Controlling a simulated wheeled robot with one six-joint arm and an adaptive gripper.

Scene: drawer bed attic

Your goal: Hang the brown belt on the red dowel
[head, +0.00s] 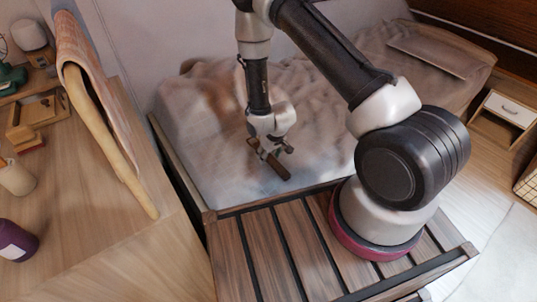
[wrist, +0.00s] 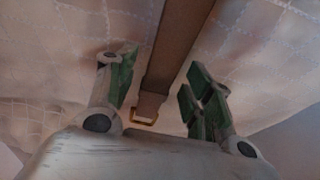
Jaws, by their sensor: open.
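The brown belt (head: 278,170) is a short dark strip at the gripper, over the bed in the head view. In the wrist view the belt (wrist: 178,45) runs from the top edge down between the fingers, ending in a brass-coloured buckle (wrist: 145,112). My gripper (head: 270,150) is open, with one green-padded finger on each side of the belt; it also shows in the wrist view (wrist: 160,75). A gap shows between the belt and each finger. I cannot tell how closely the belt rests on the bedding. I see no red dowel in either view.
The rumpled bed (head: 205,120) fills the middle, with a slatted wooden platform (head: 240,250) in front. At left, a wooden desk (head: 110,250) holds a purple jar (head: 15,240), a beige cup (head: 15,178) and a cloth (head: 85,65) over a wooden bar. An open drawer unit (head: 495,125) stands at right.

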